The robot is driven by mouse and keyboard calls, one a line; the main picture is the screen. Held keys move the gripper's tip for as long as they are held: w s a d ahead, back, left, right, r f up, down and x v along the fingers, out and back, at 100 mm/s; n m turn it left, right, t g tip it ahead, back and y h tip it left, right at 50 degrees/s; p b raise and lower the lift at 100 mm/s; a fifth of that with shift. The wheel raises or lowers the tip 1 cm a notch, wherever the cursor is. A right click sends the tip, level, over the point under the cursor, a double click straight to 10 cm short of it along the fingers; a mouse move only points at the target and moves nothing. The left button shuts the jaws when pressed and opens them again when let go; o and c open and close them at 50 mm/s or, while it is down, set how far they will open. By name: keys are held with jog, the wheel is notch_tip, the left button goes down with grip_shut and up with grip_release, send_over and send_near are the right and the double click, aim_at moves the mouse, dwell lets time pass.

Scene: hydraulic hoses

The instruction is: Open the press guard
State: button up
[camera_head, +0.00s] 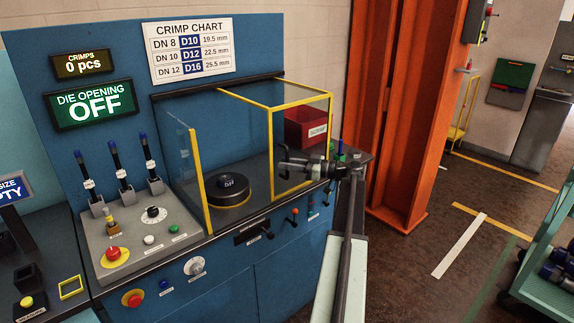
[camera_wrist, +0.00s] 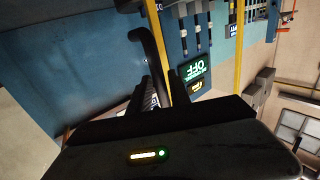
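The press guard (camera_head: 273,153) is a yellow-edged frame with clear panels on the blue press. A separate clear panel with a yellow front post (camera_head: 201,182) stands at its left. In the head view, my gripper (camera_head: 284,166) is at the guard's right part, overlapping its yellow frame and pointing left. I cannot tell whether it touches the frame. Its fingers are small and dark there, so their opening is unclear. In the wrist view, yellow bars (camera_wrist: 239,45) run past a dark curved part. A round black die (camera_head: 229,189) sits on the press bed between the panels.
A red bin (camera_head: 306,127) stands behind the guard. The control panel (camera_head: 140,235) with levers and buttons is at the left; its display (camera_head: 94,105) reads DIE OPENING OFF. An orange column (camera_head: 398,120) rises right of the press. Floor is open beyond it, with a green cart (camera_head: 545,285) at far right.

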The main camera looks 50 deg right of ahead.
jog(key=v, duration=0.7)
jog(key=shift+s+d, duration=0.2)
jog(key=shift+s, duration=0.15)
jog(key=shift+w+a, duration=0.1)
